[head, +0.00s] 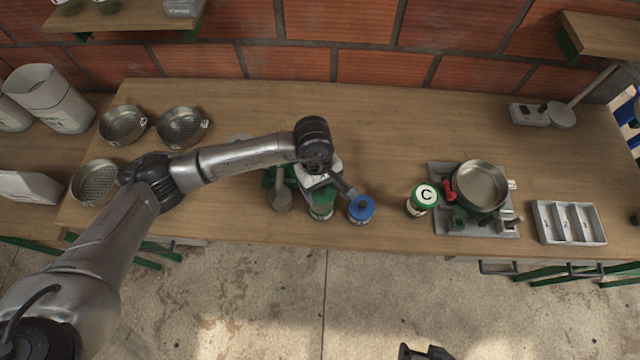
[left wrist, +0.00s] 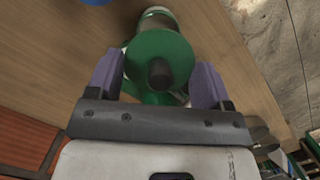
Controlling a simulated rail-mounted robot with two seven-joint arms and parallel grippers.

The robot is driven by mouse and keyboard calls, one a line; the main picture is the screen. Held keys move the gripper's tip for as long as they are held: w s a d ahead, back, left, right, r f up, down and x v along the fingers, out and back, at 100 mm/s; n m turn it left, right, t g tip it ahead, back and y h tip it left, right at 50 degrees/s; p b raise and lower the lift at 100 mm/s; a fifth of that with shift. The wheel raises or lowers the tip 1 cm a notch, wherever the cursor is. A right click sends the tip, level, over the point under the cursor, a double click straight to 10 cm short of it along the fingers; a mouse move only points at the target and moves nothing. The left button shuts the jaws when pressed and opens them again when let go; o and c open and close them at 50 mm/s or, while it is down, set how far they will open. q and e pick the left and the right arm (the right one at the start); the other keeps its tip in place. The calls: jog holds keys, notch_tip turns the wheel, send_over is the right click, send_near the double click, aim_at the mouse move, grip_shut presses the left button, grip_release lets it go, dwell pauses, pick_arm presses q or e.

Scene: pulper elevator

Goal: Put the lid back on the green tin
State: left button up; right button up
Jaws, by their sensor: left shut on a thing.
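My left gripper (left wrist: 157,78) is shut on a green round lid with a dark knob (left wrist: 160,72), its purple pads on either side of it. Behind the lid, a white and green rim (left wrist: 158,12) shows in the left wrist view. In the head view the gripper (head: 332,183) is over the middle of the table, close above a green tin (head: 321,207). I cannot tell whether the lid touches the tin. A dark piece at the bottom edge of the head view looks like my right gripper (head: 425,352), mostly cut off.
A blue tin (head: 361,210) stands just right of the green one. A green tin marked C (head: 422,199) stands further right, beside a burner with a steel pan (head: 481,186). A white divided tray (head: 569,222) is at the right. Sieves (head: 123,126) stand at the left.

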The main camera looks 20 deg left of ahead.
pick_arm(q)
jog(key=shift+f+m, duration=0.15)
jog(key=shift+m, duration=0.25)
notch_tip(320, 180, down, 6)
jog(key=b, duration=0.4)
jog(key=shift+f, duration=0.1)
dwell(0.6)
jog(key=shift+b, duration=0.3)
dwell(0.5)
jog(key=shift+b, duration=0.3)
dwell(0.4)
